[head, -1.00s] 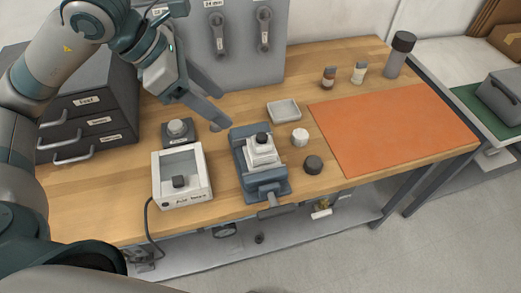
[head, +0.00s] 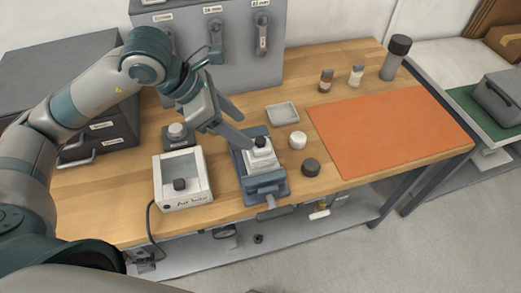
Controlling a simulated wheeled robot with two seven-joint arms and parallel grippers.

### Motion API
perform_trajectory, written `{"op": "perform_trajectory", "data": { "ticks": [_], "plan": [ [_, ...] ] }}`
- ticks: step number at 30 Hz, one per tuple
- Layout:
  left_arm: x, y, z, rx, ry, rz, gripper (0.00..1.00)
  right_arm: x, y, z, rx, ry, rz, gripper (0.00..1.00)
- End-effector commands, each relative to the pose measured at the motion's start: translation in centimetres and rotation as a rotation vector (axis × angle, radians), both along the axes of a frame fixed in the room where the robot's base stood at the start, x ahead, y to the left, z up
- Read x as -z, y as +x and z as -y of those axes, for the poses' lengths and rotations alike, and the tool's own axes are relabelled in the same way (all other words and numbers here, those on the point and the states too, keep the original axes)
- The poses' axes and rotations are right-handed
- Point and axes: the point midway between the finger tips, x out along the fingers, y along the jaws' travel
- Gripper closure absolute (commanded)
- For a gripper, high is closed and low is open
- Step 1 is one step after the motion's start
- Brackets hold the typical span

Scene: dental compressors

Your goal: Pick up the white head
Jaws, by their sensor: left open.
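A small white round piece (head: 298,141), which looks like the white head, stands on the wooden bench to the right of the vise. A blue-grey vise (head: 264,186) holds a white stepped block (head: 261,155) with a dark round top. My left gripper (head: 243,128) is open and empty, with its fingers spread above the back left of the vise. It is apart from the white round piece, to its left. My right gripper is not in view.
A dark round piece (head: 311,167) stands in front of the white one. A small grey tray (head: 283,113) lies behind it. An orange mat (head: 388,135) covers the right side of the bench. A white box (head: 183,180) stands left of the vise, with a dark drawer unit (head: 110,130) farther left.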

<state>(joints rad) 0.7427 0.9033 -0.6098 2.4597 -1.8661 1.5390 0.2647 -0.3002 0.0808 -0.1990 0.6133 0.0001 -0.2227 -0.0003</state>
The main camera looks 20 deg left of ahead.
Motion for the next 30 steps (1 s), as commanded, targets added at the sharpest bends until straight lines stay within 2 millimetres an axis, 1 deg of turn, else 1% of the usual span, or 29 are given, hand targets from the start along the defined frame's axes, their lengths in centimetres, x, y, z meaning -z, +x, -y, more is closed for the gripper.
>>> {"op": "perform_trajectory", "data": {
  "ticks": [1,3,9,13,22,26,30],
  "plan": [
    [0.6,0.2,0.5,0.0,-0.002,-0.006,0.44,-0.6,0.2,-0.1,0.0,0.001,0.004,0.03],
    [1.6,0.5,1.0,0.002,0.0,-0.006,0.44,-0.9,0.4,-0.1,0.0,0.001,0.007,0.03],
    [3.4,1.2,1.8,0.0,0.0,-0.002,0.44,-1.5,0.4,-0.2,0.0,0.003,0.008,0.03],
    [3.7,1.4,2.0,0.0,0.0,0.0,0.44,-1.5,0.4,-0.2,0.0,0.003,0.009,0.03],
    [3.8,1.4,2.0,0.0,0.0,0.0,0.44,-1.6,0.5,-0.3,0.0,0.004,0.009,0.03],
    [4.2,1.8,2.3,-0.001,-0.001,-0.003,0.44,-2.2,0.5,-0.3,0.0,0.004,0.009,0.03],
    [5.3,2.5,2.8,0.0,-0.001,-0.005,0.44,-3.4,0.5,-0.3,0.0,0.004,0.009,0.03]
  ]
}}
